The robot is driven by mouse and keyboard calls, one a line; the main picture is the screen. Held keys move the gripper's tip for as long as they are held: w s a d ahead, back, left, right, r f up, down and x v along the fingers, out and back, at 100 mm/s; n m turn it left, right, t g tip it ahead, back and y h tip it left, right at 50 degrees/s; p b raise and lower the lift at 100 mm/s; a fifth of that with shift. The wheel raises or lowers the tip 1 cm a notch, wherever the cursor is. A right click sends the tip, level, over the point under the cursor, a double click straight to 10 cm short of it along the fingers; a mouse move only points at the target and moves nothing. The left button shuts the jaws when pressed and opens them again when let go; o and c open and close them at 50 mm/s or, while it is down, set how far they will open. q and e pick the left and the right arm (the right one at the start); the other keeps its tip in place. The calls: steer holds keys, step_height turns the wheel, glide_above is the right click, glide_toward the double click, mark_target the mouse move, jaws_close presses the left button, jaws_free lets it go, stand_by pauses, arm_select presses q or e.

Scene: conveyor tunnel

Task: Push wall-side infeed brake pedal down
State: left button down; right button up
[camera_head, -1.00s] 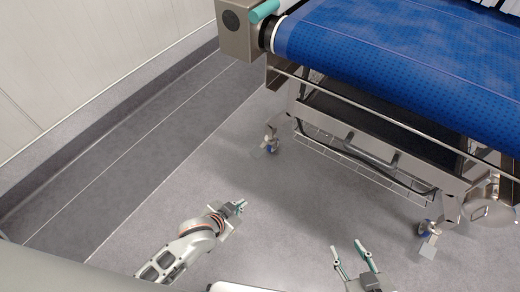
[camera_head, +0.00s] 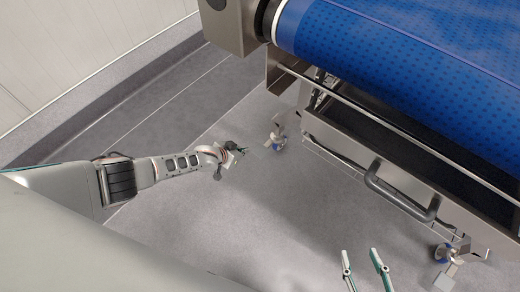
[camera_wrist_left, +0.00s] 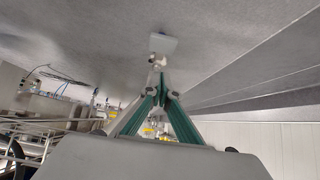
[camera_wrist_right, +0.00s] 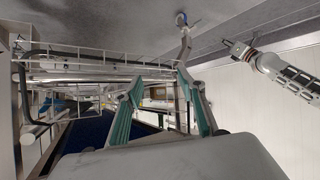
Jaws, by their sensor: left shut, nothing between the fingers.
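The wall-side caster (camera_head: 279,138) stands on the floor under the near end of the conveyor, with its pale flat brake pedal (camera_head: 268,143) on the side toward my left gripper. The pedal (camera_wrist_left: 163,44) also shows in the left wrist view, beyond the fingertips. My left gripper (camera_head: 240,150) is shut and empty, just left of the pedal and apart from it in the head view. Its height above the floor is hard to tell. My right gripper (camera_head: 360,254) is open and empty at the bottom of the head view, away from the wall-side caster.
A second caster (camera_head: 445,252) with its pedal (camera_head: 443,281) stands at right. The blue conveyor belt (camera_head: 400,60), its steel frame and a dark handle (camera_head: 395,193) overhang the right side. The wall (camera_head: 80,60) is at left. Floor (camera_head: 270,220) between the grippers is clear.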

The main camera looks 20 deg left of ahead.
arm_select(q)
steer(key=b, duration=0.6)
glide_toward(260, 152)
steer(key=w, duration=0.1)
steer(key=b+x, duration=0.1)
steer(key=x, duration=0.1)
steer(key=b+x, duration=0.1)
steer(key=x, duration=0.1)
steer(key=shift+s+d+f, duration=0.15)
steer(key=shift+s, duration=0.15)
steer(key=shift+w+f+b, duration=0.2)
steer(key=shift+f+b, duration=0.2)
steer(key=shift+f, duration=0.15)
steer(key=shift+w, duration=0.25)
arm_select(e)
steer(key=a+r+m+t+y, duration=0.1)
steer(key=a+m+y, duration=0.1)
steer(key=a+m, duration=0.3)
steer(key=a, duration=0.3)
steer(key=shift+a+r, duration=0.25)
steer(key=shift+a, duration=0.15)
arm_select(q)
steer(key=shift+r, duration=0.1)
